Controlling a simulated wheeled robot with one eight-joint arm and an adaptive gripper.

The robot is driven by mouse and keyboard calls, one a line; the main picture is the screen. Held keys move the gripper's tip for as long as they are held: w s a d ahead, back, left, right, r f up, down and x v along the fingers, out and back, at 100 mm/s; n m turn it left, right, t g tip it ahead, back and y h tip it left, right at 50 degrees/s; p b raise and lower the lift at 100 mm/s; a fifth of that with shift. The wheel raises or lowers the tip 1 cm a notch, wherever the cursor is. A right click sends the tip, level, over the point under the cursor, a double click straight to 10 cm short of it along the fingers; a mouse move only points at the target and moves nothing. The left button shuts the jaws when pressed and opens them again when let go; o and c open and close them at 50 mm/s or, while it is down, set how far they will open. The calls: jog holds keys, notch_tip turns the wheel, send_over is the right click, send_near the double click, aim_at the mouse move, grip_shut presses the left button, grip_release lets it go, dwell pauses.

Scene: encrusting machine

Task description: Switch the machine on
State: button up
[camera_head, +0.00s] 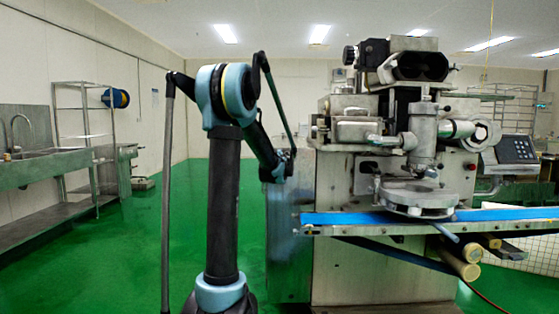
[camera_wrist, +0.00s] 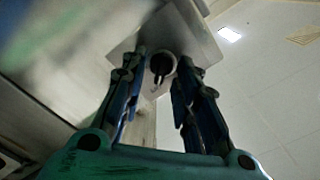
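The encrusting machine (camera_head: 385,165) is a large metal unit at the right of the head view, with a blue belt (camera_head: 330,218) along its front. In the wrist view a dark round switch knob (camera_wrist: 161,66) with a slot or handle sits on a square metal box (camera_wrist: 196,35). My gripper (camera_wrist: 162,58) is open, with one finger on each side of the knob in the picture. I cannot tell whether the fingers touch it. In the head view my arm reaches to the machine's left side, and my fingers are not clearly visible there.
A control panel (camera_head: 516,150) stands at the machine's right, and a red button (camera_head: 471,167) is on its front. A sink counter (camera_head: 45,165) and a wire rack (camera_head: 85,130) stand along the left wall. The green floor (camera_head: 145,255) between them is clear.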

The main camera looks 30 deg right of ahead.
grip_shut()
jog(key=shift+m, duration=0.3)
jog(key=m, duration=1.7)
jog(key=shift+a+f, duration=0.15)
jog(key=shift+f, duration=0.2)
jog(key=shift+m, duration=0.3)
grip_release()
jog(key=shift+s, duration=0.1)
